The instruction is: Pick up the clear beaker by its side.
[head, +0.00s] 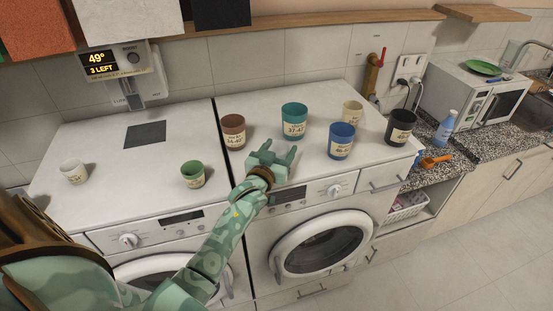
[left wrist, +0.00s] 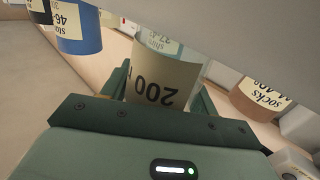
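In the left wrist view a clear beaker (left wrist: 163,85), with an inverted "200" on its label, stands between the fingers of my left gripper (left wrist: 160,100). The fingers are spread, one on each side of the beaker; contact cannot be told. In the head view my left gripper (head: 279,152) is low over the right machine's top, in front of the teal cup (head: 293,117). I cannot make out the beaker there. The teal cup also shows behind the beaker in the left wrist view (left wrist: 158,42). My right gripper is not in view.
Close by stand a brown cup (head: 233,123), a blue cup (head: 341,133), a cream cup (head: 352,109) and a black cup (head: 401,120). A green cup (head: 192,170) and a white cup (head: 73,173) stand on the left machine.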

